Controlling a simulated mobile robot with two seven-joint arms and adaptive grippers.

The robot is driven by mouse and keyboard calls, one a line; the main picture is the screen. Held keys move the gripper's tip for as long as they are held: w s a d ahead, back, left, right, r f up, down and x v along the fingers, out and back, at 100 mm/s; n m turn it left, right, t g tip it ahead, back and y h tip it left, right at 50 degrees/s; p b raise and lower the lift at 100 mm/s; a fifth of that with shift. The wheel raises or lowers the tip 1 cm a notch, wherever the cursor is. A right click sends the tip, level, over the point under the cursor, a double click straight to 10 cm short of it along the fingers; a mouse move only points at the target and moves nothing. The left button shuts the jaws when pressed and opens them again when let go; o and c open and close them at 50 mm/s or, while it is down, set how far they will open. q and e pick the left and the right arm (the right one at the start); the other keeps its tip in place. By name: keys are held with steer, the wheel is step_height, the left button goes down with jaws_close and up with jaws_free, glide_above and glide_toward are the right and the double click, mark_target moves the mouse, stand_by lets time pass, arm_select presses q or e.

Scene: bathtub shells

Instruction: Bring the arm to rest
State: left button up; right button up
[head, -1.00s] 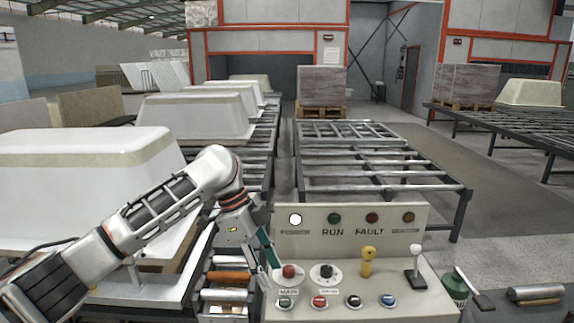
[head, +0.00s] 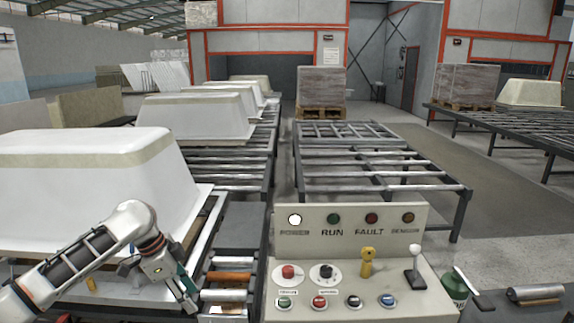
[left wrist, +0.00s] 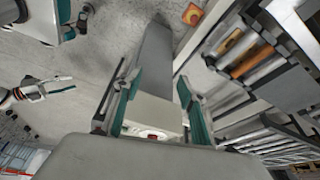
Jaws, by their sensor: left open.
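My left gripper (head: 188,302) is low in the head view, left of the control console (head: 412,298) and in front of the nearest white tub shell (head: 85,185). In the left wrist view its two teal fingers (left wrist: 158,88) stand apart with nothing held between them. My left arm is bent, its elbow low at the left. A gripper that appears to be my right one (left wrist: 52,90) shows small at the left edge of the left wrist view.
The console carries a red button (head: 288,271), a black dial (head: 325,271), a yellow lever (head: 367,262) and a white-knobbed lever (head: 414,262). Its white lamp (head: 295,219) is lit. Roller conveyors (head: 380,170) run behind.

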arm_select(q)
steer(key=s+a+f+n+t, duration=0.25)
steer(key=s+f, duration=0.35)
steer(key=f, duration=0.6)
steer(key=s+a+f+n+t, duration=0.1)
steer(key=s+f+n+t, duration=0.3)
steer(key=f, duration=0.8)
steer(key=s+a+f+m+t+y, duration=0.1)
steer(key=s+a, duration=0.3)
steer(key=s, duration=0.6)
steer(key=s+a+t+y, duration=0.1)
steer(key=s+a, duration=0.3)
steer(key=s, duration=0.6)
steer(key=d+n, duration=0.5)
steer(key=d, duration=0.9)
steer(key=shift+d+f+t, duration=0.15)
steer(key=shift+d+t, duration=0.1)
steer(key=shift+t, duration=0.2)
steer(key=shift+s, duration=0.1)
